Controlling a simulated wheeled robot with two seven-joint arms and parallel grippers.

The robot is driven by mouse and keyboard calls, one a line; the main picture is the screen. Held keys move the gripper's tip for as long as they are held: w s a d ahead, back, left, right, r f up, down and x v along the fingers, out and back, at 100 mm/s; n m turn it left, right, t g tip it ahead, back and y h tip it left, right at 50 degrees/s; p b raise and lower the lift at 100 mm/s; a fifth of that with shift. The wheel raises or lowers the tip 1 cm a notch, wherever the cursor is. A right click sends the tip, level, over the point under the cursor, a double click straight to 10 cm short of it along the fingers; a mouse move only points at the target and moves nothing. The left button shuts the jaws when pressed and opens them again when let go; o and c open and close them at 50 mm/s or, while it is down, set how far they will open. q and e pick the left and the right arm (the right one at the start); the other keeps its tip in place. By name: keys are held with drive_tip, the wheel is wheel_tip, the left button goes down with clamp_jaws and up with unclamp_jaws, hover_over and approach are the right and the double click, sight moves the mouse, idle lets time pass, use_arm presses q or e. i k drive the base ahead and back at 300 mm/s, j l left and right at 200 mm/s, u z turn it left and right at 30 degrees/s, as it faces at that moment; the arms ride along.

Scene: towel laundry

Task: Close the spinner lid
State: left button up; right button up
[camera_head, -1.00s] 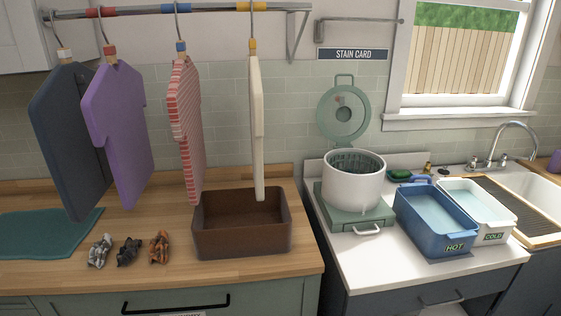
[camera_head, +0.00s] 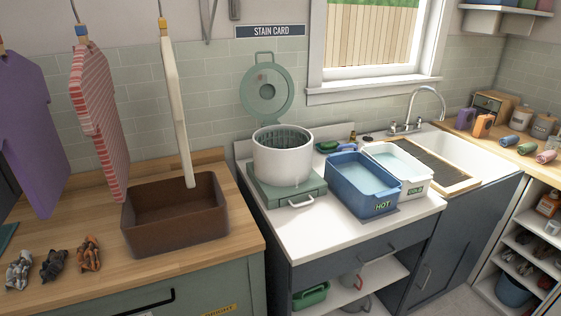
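The spinner is a white round tub (camera_head: 283,158) on a green base (camera_head: 287,190) with a pale handle at its front. It stands on the white counter left of the blue tub. Its green round lid (camera_head: 267,88) is raised upright behind the tub, near the tiled wall, with a loop handle at its top. The tub's mouth is open and its dark ribbed inside shows. Neither of my grippers is in view.
A blue HOT tub (camera_head: 352,193) and a white COLD tub (camera_head: 421,184) stand right of the spinner, before the sink (camera_head: 470,160). A brown bin (camera_head: 177,233) sits on the wooden counter at left. Hanging shirts (camera_head: 98,120) are above it.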

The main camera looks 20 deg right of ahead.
sight(271, 118)
drive_tip(key=l+u, duration=0.1)
drive_tip(key=u, duration=0.5)
drive_tip(key=l+u, duration=0.8)
drive_tip(key=l, duration=0.25)
drive_tip(key=k+l+u, duration=0.15)
drive_tip(key=l+u, duration=0.25)
drive_tip(key=l, duration=0.1)
